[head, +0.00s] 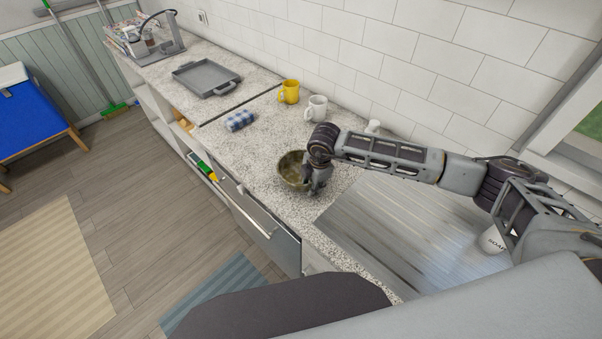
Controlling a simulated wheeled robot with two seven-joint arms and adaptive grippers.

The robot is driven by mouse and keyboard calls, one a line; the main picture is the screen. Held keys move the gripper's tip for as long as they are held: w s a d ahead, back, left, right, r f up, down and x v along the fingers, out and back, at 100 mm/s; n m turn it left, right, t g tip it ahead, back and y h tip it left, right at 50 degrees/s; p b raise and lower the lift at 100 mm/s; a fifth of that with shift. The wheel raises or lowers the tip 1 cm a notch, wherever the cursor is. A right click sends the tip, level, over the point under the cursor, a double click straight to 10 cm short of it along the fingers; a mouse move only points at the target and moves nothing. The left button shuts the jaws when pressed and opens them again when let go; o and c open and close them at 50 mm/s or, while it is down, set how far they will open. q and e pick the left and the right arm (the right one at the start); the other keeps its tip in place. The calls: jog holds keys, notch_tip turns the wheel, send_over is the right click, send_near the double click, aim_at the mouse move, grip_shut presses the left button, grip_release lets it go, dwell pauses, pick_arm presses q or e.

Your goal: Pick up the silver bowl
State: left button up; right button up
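A round bowl (291,171) sits on the speckled countertop near its front edge. It looks dark olive-brown and shiny rather than plainly silver. My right arm reaches in from the right, and my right gripper (316,187) points down at the bowl's right rim. The gripper covers the right part of the bowl. The fingertips are small and partly hidden, so I cannot tell whether they close on the rim. My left gripper is not in view.
Behind the bowl stand a white mug (316,108) and a yellow mug (289,92). A blue checkered roll (239,121) and a grey tray (207,77) lie farther left. A ribbed metal surface (400,225) is at right, with a white soap container (492,239).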

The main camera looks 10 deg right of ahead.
grip_shut()
jog(key=shift+r, duration=0.1)
notch_tip(320, 180, up, 8)
jog(key=shift+r+b, duration=0.25)
jog(key=shift+b, duration=0.75)
jog(key=shift+r, duration=0.7)
